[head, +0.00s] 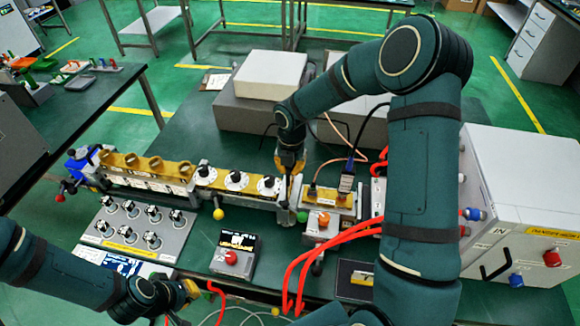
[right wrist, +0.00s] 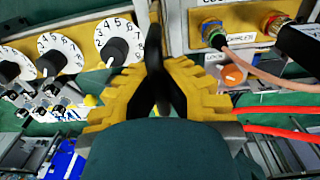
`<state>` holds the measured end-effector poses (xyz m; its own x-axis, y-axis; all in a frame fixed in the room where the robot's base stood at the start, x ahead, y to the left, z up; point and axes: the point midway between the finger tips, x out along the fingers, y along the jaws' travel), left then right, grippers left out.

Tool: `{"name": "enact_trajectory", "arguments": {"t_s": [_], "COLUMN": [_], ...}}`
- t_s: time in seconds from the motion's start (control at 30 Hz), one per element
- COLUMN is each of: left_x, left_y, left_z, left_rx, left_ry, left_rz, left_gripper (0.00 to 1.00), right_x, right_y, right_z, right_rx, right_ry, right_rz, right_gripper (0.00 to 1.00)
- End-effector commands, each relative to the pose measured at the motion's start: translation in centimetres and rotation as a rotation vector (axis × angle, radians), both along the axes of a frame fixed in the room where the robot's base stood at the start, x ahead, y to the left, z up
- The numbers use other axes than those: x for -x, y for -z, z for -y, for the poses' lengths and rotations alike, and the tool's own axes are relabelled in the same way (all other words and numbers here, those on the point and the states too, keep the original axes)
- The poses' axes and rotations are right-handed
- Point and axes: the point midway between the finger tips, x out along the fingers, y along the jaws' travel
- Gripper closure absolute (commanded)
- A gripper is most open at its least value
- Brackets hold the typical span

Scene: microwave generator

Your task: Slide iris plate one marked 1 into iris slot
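My right gripper (head: 289,165) points down over the junction between the dial section and the brass block at its right. In the right wrist view its fingers (right wrist: 160,98) are nearly together on a thin dark upright piece (right wrist: 153,35), seen edge-on. It looks like the iris plate, but no number shows. The slot is hidden by the fingers, so I cannot tell whether the plate is in it. My left gripper (head: 188,290) is low at the front left, away from the waveguide; its finger opening is unclear.
A dial section (head: 236,181) lies left of the right gripper and a brass block (head: 330,198) right of it. A dark tray (head: 350,290) with a yellow piece lies in front. Red cables (head: 310,250) and a white cabinet (head: 530,190) crowd the right side.

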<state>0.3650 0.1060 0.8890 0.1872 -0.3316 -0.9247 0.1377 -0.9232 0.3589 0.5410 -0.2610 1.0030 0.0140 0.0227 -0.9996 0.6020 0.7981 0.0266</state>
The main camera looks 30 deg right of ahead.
Motion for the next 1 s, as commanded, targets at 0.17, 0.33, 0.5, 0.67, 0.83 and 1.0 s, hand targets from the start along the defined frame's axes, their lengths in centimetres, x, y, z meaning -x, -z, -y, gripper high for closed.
{"name": "enact_trajectory", "arguments": {"t_s": [0.17, 0.33, 0.5, 0.67, 0.83, 1.0], "left_x": [0.0, 0.0, 0.0, 0.0, 0.0, 0.0], "left_y": [0.3, 0.5, 0.7, 0.9, 1.1, 1.3], "left_z": [0.0, 0.0, 0.0, 0.0, 0.1, 0.1], "left_rx": [-0.001, -0.001, -0.001, -0.002, -0.002, -0.002], "left_ry": [0.000, 0.000, 0.000, 0.000, 0.000, 0.000], "left_rz": [0.000, 0.000, 0.000, 0.000, 0.000, 0.000], "left_gripper": [1.00, 1.00, 1.00, 1.00, 1.00, 1.00], "right_x": [0.0, 0.0, 0.0, 0.0, 0.0, 0.0], "right_y": [0.3, 0.6, 0.9, 1.2, 1.5, 1.8], "right_z": [0.0, 0.0, 0.0, 0.0, 0.0, 0.0], "right_rx": [0.000, 0.001, 0.001, 0.001, 0.001, 0.001], "right_ry": [0.000, 0.000, 0.000, 0.000, 0.000, 0.000], "right_rz": [0.001, 0.001, 0.001, 0.001, 0.001, 0.001], "right_gripper": [1.00, 1.00, 1.00, 1.00, 1.00, 1.00]}}
